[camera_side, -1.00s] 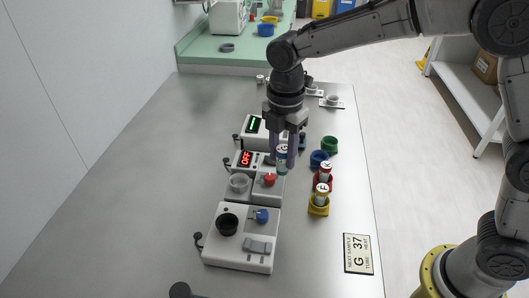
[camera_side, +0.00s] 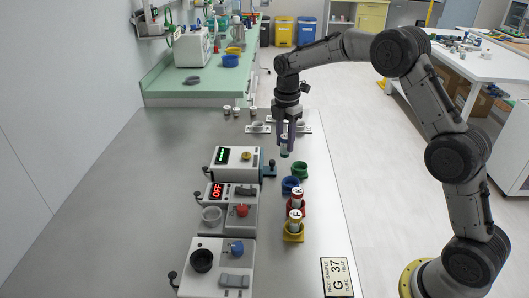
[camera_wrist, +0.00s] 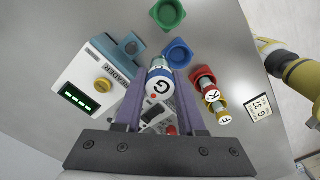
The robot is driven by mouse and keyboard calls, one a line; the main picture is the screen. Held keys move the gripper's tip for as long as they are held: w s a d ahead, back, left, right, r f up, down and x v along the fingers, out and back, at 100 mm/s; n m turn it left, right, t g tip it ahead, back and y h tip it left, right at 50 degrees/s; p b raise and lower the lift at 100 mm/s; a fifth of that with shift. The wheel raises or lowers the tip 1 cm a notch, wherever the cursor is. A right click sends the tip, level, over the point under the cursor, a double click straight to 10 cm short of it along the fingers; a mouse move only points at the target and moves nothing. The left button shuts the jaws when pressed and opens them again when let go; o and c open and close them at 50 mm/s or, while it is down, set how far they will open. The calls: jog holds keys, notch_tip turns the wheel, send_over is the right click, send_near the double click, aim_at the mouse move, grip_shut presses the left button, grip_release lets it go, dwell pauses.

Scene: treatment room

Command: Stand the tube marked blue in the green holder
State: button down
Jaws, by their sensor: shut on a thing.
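The tube marked blue (camera_side: 285,146) is upright between the fingers of my gripper (camera_side: 285,151), which is shut on it. In the wrist view its white cap (camera_wrist: 159,86) shows a G, a red dot and a blue band. It hangs above the table, behind and slightly left of the green holder (camera_side: 300,174) in the side view. In the wrist view the green holder (camera_wrist: 168,14) looks empty, beyond the tube. What is under the tube is partly hidden there.
An empty-looking blue holder (camera_side: 290,188) stands just in front of the green one. The red holder (camera_side: 295,212) bears tube K and the yellow holder (camera_side: 293,236) bears tube F. The reader (camera_side: 235,165) and other devices stand left. A G 37 sign (camera_side: 337,277) lies front right.

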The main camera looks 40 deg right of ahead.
jog(key=shift+m, duration=0.8)
jog(key=shift+s+d+f, duration=0.15)
jog(key=shift+d+f, duration=0.95)
jog(key=shift+f, duration=0.25)
jog(key=shift+s+d+f, duration=0.15)
jog(key=shift+d+f, duration=0.95)
jog(key=shift+f, duration=0.2)
jog(key=shift+s+d+f, duration=0.15)
jog(key=shift+d+f, duration=0.95)
jog(key=shift+f, duration=0.25)
jog(key=shift+f, duration=0.55)
jog(key=c, duration=0.8)
grip_release()
jog(key=shift+r, duration=5.5)
